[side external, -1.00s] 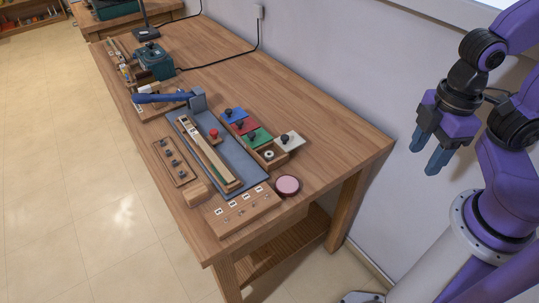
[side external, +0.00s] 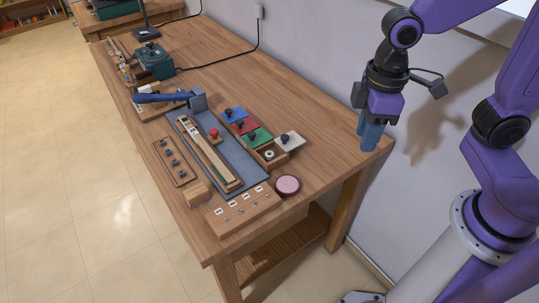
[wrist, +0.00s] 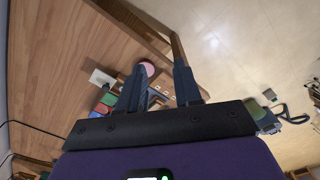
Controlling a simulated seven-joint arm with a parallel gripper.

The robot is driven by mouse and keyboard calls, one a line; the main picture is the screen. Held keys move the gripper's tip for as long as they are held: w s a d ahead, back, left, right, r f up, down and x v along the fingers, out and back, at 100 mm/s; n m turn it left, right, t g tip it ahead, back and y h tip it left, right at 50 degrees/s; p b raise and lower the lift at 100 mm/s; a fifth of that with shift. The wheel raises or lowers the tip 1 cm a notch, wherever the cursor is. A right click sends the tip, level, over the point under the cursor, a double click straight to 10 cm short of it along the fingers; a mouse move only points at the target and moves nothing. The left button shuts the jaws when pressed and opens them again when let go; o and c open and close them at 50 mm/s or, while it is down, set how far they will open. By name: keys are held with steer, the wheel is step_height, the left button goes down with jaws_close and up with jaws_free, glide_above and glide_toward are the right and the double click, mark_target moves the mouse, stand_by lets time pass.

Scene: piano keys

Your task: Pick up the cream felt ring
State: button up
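A small cream ring with a dark centre (side external: 269,154), which looks like the felt ring, sits in the open front compartment of a wooden tray (side external: 284,159) on the bench. My gripper (side external: 368,136) is over the bench's right back edge, well to the right of the ring and above the bench top. Its blue fingers point down. In the wrist view the two fingers of my gripper (wrist: 160,70) stand apart with nothing between them. I cannot make out the ring in the wrist view.
Coloured lids with dark knobs, one white (side external: 290,142), cover or lean by the tray. A round pink pad (side external: 288,184) and a block with numbered pegs (side external: 243,211) lie in front. Piano keys rest on a grey mat (side external: 238,160). The bench top (side external: 320,125) between gripper and tray is clear.

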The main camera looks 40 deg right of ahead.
steer(key=w+a+f+m, duration=0.2)
steer(key=w+a+m, duration=0.15)
steer(key=w, duration=0.95)
steer(key=m, duration=0.2)
glide_above(271, 158)
step_height(271, 158, down, 4)
steer(key=f, duration=0.7)
steer(key=d+f, duration=0.1)
steer(key=f, duration=0.3)
steer(key=shift+w+f, duration=0.1)
steer(key=shift+f, duration=0.1)
steer(key=shift+w+a+f, duration=0.1)
steer(key=shift+w+f, duration=0.05)
steer(key=shift+f, duration=1.3)
steer(key=shift+w+a+f, duration=0.1)
steer(key=shift+f, duration=1.35)
jaws_close()
